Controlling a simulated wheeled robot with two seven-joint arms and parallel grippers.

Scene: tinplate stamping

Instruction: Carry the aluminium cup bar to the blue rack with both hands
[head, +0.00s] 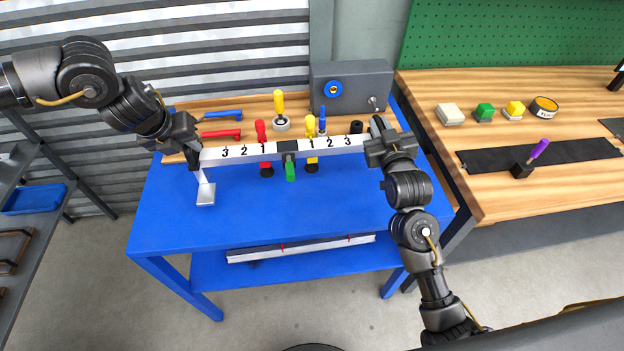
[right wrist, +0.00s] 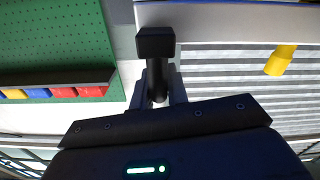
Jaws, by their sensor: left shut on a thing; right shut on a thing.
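The aluminium cup bar (head: 235,152) is a long pale bar marked 3 2 1 and 1 2 3. It spans above the blue rack (head: 160,220), a blue table-like stand with a lower shelf, and tilts slightly in the picture. My left gripper (head: 190,150) is shut at the bar's left end. My right gripper (head: 382,145) is shut at its right end. In the right wrist view the fingers close on a black handle (right wrist: 155,42) beside the pale bar (right wrist: 225,20). Whether the bar touches anything below is unclear.
Red (head: 261,130), yellow (head: 310,126) and green (head: 290,171) handled pieces show around the bar's middle. A grey box (head: 350,80) stands at the stand's back. Another long bar (head: 300,247) lies on the lower shelf. A wooden bench (head: 570,185) stands right; a grey shelf unit (head: 35,235) stands left.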

